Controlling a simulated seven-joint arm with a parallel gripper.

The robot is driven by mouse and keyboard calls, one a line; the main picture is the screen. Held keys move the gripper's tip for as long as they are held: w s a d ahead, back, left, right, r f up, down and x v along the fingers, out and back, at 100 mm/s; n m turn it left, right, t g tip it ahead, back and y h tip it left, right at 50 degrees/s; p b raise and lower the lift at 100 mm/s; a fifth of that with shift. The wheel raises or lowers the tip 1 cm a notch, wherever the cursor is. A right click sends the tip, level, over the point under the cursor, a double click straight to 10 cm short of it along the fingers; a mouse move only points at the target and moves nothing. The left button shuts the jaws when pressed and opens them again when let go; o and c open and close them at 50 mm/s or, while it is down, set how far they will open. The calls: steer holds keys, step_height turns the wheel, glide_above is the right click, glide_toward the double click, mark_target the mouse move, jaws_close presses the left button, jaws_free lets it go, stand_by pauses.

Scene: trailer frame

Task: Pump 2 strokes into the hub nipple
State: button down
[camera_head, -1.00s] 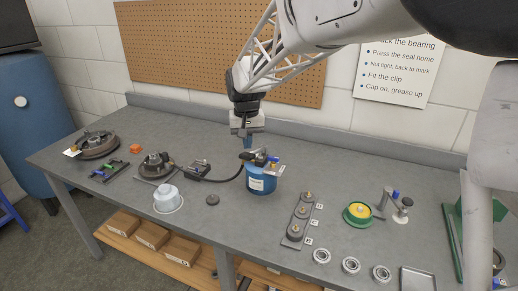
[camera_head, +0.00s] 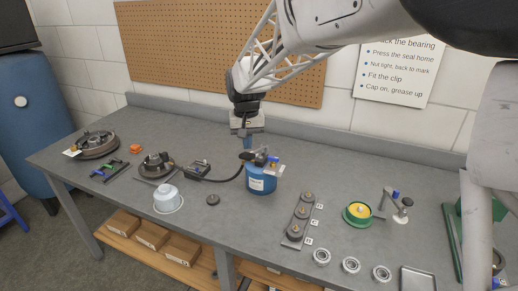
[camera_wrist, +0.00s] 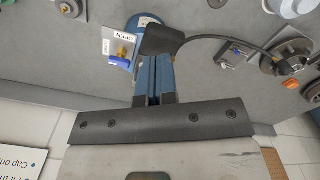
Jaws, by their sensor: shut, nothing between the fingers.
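The grease pump is a blue canister (camera_head: 262,184) with a dark head and lever on top, near the middle of the bench. My gripper (camera_head: 247,147) is shut and points down at the pump's black handle end. In the wrist view the blue fingers (camera_wrist: 153,72) meet just at the black handle pad (camera_wrist: 162,40); I cannot tell whether they touch it. A black hose (camera_head: 226,179) runs from the pump left to the hub (camera_head: 156,164). The hub also shows in the wrist view (camera_wrist: 287,62). The nipple is too small to make out.
Beside the pump head is a plate labelled OPEN (camera_wrist: 117,46) with a blue and yellow valve. A white tub (camera_head: 167,200) stands left of the pump. A grey tray with several parts (camera_head: 297,226) and a green-yellow dish (camera_head: 357,213) lie right.

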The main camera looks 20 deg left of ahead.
mark_target(246, 154)
steer(key=shift+f, duration=0.55)
steer(key=shift+f, duration=0.2)
steer(key=shift+f, duration=0.15)
steer(key=shift+s+f, duration=0.2)
steer(key=shift+f, duration=0.3)
steer(key=shift+s+f, duration=0.15)
steer(key=shift+f, duration=0.45)
steer(key=shift+s+f, duration=0.25)
steer(key=shift+f, duration=0.85)
